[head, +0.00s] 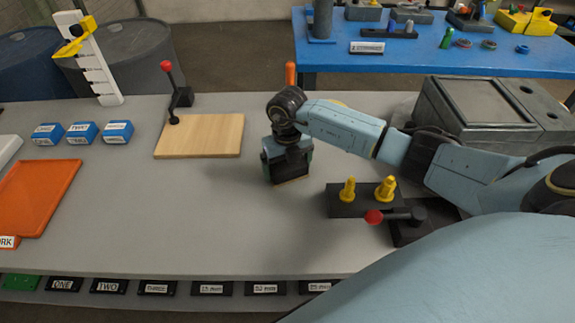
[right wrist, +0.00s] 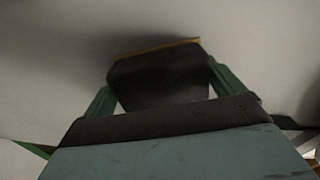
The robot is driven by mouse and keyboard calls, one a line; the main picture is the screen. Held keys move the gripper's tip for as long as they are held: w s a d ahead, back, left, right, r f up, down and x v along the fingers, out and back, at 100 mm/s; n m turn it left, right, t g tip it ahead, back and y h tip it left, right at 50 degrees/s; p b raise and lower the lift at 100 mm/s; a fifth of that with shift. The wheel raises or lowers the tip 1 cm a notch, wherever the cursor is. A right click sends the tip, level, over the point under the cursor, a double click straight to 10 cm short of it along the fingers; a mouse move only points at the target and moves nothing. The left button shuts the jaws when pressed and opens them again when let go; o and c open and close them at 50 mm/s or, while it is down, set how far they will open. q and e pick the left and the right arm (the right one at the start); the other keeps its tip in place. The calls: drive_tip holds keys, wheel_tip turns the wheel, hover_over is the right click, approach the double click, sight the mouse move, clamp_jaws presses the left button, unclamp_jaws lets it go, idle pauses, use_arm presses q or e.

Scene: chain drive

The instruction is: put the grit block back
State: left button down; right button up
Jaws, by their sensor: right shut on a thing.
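The grit block is a dark block with a tan edge. It shows in the right wrist view (right wrist: 158,78) between two green fingers. My right gripper (head: 287,168) is shut on it, pointing down over the middle of the grey table. In the head view the gripper mostly hides the block, and only its dark lower part with the tan edge (head: 292,182) shows. A shadow lies on the grey surface beside it. I cannot tell whether the block touches the table. My left gripper is not in view.
A wooden board (head: 199,136) lies to the left, with a red-knobbed lever (head: 181,97) behind it. A black block with yellow pegs (head: 347,207) and another red-knobbed lever (head: 392,216) stand close on the right. An orange tray (head: 40,195) is far left. The table's front middle is clear.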

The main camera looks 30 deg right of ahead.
drive_tip(key=shift+f, duration=0.1)
drive_tip(key=o, duration=0.6)
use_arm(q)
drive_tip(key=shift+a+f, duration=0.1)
use_arm(e)
drive_tip(key=shift+r, duration=0.35)
wheel_tip(320, 180, up, 11)
drive_tip(key=shift+f+p, duration=0.2)
drive_tip(key=shift+p, duration=0.3)
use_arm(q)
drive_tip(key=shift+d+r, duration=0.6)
use_arm(e)
drive_tip(key=shift+r, duration=0.5)
